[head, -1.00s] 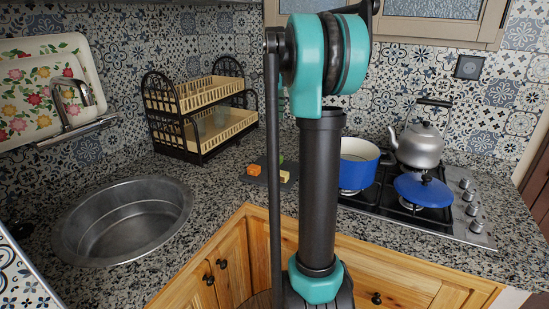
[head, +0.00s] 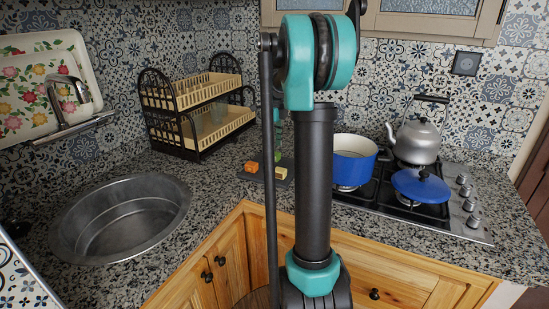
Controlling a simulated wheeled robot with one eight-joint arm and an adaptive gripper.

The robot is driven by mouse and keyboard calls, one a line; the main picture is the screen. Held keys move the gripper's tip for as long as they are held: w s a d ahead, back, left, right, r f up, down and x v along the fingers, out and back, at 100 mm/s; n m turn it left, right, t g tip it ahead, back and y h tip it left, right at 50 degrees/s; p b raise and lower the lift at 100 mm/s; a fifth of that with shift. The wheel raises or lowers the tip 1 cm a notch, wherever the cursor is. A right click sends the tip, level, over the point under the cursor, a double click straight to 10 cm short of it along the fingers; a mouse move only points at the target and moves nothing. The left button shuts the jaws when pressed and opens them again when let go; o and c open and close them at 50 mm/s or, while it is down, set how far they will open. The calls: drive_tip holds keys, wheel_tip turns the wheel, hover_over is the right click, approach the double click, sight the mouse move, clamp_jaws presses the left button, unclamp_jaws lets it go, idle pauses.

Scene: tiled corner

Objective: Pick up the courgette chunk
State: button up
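A small dark board (head: 247,177) lies on the counter, partly hidden behind my upright arm. A green piece, which looks like the courgette chunk (head: 279,159), shows only as a sliver at the back of the board beside my arm. An orange chunk (head: 251,167) and a pale yellow chunk (head: 281,173) sit on the board in front of it. Teal and dark parts of my arm's far end (head: 266,122) show above the board, mostly behind the upright link. My gripper's fingers cannot be made out, so I cannot tell whether they are open or touch anything.
A blue pot (head: 354,168) stands on the hob, right of the board. A blue lid (head: 420,187) and a kettle (head: 417,142) are further right. A two-tier dish rack (head: 196,138) stands behind, left of the board. A round sink (head: 121,219) is at left.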

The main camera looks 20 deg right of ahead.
sight(275, 153)
wheel_tip(275, 153, down, 4)
drive_tip(key=shift+f, duration=0.15)
drive_tip(key=c, duration=1.2)
